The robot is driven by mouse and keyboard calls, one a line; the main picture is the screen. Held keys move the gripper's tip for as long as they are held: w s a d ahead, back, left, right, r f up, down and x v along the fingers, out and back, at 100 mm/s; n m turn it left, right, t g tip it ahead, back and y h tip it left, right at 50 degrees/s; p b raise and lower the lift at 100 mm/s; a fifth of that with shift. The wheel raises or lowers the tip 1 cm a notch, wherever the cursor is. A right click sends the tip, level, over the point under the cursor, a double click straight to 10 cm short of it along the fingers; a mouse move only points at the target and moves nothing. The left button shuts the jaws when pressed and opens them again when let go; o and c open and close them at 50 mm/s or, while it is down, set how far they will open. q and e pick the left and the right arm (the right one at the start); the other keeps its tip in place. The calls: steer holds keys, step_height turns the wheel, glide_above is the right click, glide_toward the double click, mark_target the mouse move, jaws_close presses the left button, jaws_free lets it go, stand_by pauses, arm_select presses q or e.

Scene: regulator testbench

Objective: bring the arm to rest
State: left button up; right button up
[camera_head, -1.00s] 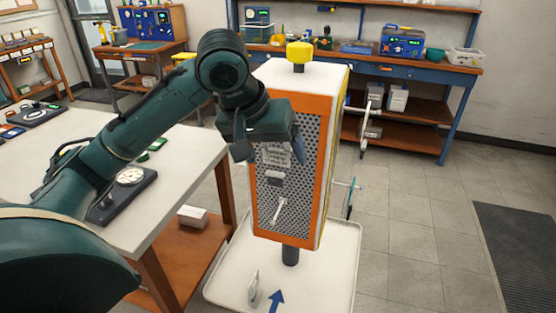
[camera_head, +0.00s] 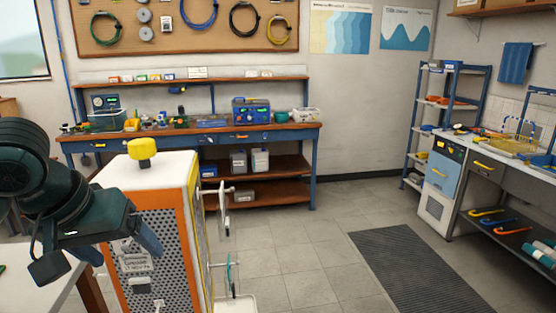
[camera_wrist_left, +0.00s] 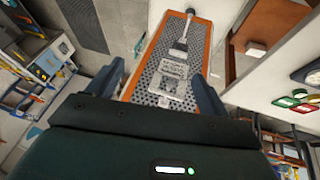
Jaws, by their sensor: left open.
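My left arm (camera_head: 38,170) comes in from the left edge of the head view, dark green and bent at the wrist. My left gripper (camera_head: 108,246) is in front of the perforated panel of an orange-framed white cabinet (camera_head: 182,225). In the left wrist view the gripper (camera_wrist_left: 155,92) is open, its two fingers apart with nothing held between them. Beyond them are the perforated panel (camera_wrist_left: 195,65), a label plate (camera_wrist_left: 170,78) and a small lever handle (camera_wrist_left: 182,38). My right gripper is not in view.
A yellow knob (camera_head: 142,150) tops the cabinet. A white table (camera_head: 35,285) is at the lower left. A blue workbench (camera_head: 270,140) stands along the back wall. A dark mat (camera_head: 415,265) lies on the open floor, with a grey counter (camera_head: 500,185) at the right.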

arm_select(q)
steer(key=s+d+f+m+h, duration=0.15)
steer(key=d+f, duration=0.25)
steer(key=f, duration=0.6)
steer(key=s+d+f+m, duration=0.1)
steer(key=d+f+m, duration=0.15)
steer(key=f, duration=0.75)
steer(key=s+a+f+g+y, duration=0.1)
steer(key=s+a+f+y, duration=0.2)
steer(key=s+f, duration=0.95)
steer(key=w+d+f+t+h, duration=0.3)
steer(key=w+d+f+t, duration=0.1)
steer(key=d+f+t, duration=0.2)
steer(key=shift+f, duration=0.8)
